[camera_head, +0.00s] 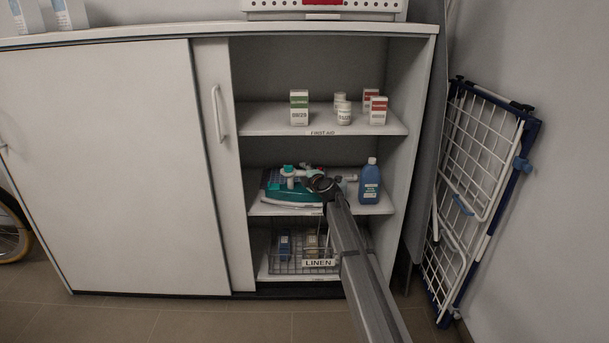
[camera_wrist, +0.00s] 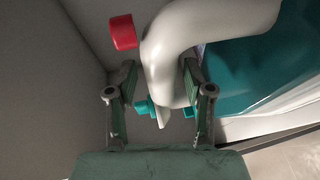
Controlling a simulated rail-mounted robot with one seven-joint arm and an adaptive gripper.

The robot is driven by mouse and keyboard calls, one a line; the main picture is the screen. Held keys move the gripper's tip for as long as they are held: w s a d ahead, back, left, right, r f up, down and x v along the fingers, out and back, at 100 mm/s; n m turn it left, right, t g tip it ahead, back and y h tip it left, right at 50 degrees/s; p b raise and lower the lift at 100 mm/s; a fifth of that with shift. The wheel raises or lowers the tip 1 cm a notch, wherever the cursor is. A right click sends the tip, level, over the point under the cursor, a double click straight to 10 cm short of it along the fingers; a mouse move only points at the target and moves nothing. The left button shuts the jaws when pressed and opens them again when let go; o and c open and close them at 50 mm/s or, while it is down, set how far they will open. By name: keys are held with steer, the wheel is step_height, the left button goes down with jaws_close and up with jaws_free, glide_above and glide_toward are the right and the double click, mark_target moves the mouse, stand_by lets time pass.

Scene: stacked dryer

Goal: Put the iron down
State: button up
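The iron (camera_head: 292,196), teal with a white handle, is on the middle shelf of the open cabinet, its pale sole facing down on or close to the shelf. My gripper (camera_head: 322,184) is at its right end, partly covering it. In the wrist view the white handle (camera_wrist: 168,62) curves down between the two fingers of my gripper (camera_wrist: 160,85). A gap shows between the left finger and the handle; the right finger is very close to it, and contact is unclear. The teal body (camera_wrist: 245,75) is at the right, and a red part (camera_wrist: 123,32) at upper left.
A blue bottle (camera_head: 369,182) stands just right of my gripper on the same shelf. Small boxes (camera_head: 299,107) and jars stand on the first-aid shelf above. A wire linen basket (camera_head: 290,258) sits below. A sliding door (camera_head: 115,170) closes the left side.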

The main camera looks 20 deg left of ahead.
steer(key=v, duration=1.2)
steer(key=s+d+f+m+g+h, duration=0.25)
steer(key=s+d+m+h, duration=0.2)
steer(key=d, duration=1.15)
steer(key=s+d+f+m+g+h, duration=0.1)
steer(key=s+d+f+m+h, duration=0.35)
steer(key=d, duration=1.25)
steer(key=s+d+f+m+g+h, duration=0.1)
steer(key=s+d+m+g+h, duration=0.35)
steer(key=d, duration=1.15)
steer(key=s+d+r+m+g+h, duration=0.15)
steer(key=s+d+m+h, duration=0.25)
steer(key=s+d+m, duration=1)
steer(key=s+d+r+m+g+h, duration=0.2)
steer(key=s+d, duration=0.5)
steer(key=s, duration=0.4)
steer(key=s+d+r+m+g+h, duration=0.2)
steer(key=s+d+r+m+g, duration=0.3)
steer(key=s+d, duration=0.3)
steer(key=s+m, duration=0.1)
steer(key=s, duration=0.3)
steer(key=shift+d+r+p, duration=0.25)
steer(key=shift+p, duration=0.15)
